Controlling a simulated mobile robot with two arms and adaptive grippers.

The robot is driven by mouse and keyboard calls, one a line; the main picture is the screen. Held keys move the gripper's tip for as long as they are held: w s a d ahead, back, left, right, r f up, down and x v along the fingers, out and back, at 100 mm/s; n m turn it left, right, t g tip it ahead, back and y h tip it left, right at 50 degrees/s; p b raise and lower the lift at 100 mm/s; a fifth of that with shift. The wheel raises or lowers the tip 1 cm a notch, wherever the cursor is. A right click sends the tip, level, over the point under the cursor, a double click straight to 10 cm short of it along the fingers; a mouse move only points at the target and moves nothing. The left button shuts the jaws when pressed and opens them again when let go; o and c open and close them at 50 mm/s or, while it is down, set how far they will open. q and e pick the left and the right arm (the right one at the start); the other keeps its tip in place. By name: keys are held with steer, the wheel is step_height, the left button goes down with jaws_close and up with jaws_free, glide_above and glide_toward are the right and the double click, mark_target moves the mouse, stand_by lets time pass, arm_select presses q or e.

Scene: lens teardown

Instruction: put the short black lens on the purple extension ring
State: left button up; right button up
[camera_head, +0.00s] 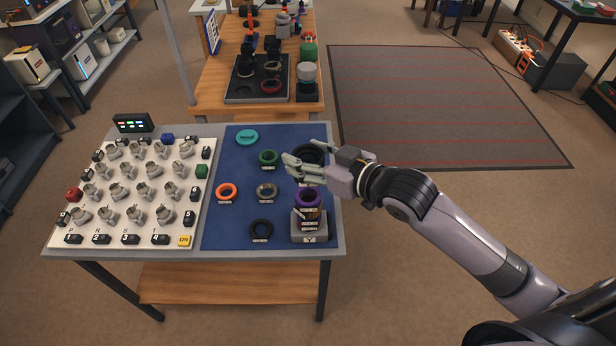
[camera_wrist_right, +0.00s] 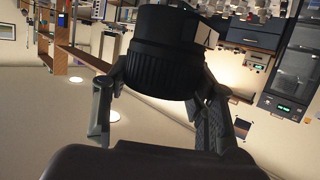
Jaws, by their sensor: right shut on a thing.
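The short black lens (camera_head: 311,153) is between the fingers of my right gripper (camera_head: 303,157), above the back right of the blue mat. In the right wrist view the lens (camera_wrist_right: 165,50) is a ribbed black cylinder, clasped from both sides by the gripper (camera_wrist_right: 160,95). The purple extension ring (camera_head: 308,196) is on top of a grey stand with small labels at the mat's front right. The lens is apart from the ring, farther back. My left gripper is not in view.
The blue mat (camera_head: 226,235) also has a teal disc (camera_head: 247,137), a green ring (camera_head: 268,157), an orange ring (camera_head: 227,191), a grey ring (camera_head: 266,190) and a black ring (camera_head: 261,229). A white board (camera_head: 125,228) with several grey fixtures fills the table's left side.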

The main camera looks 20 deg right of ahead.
step_height(320, 180, down, 3)
steer(key=shift+w+r, duration=0.1)
steer(key=shift+f, duration=1.85)
steer(key=shift+f, duration=0.2)
steer(key=o, duration=1.3)
steer(key=shift+o, duration=0.2)
steer(key=shift+r, duration=0.15)
steer(key=b+v, duration=0.1)
steer(key=v, duration=1.1)
steer(key=shift+b, duration=0.3)
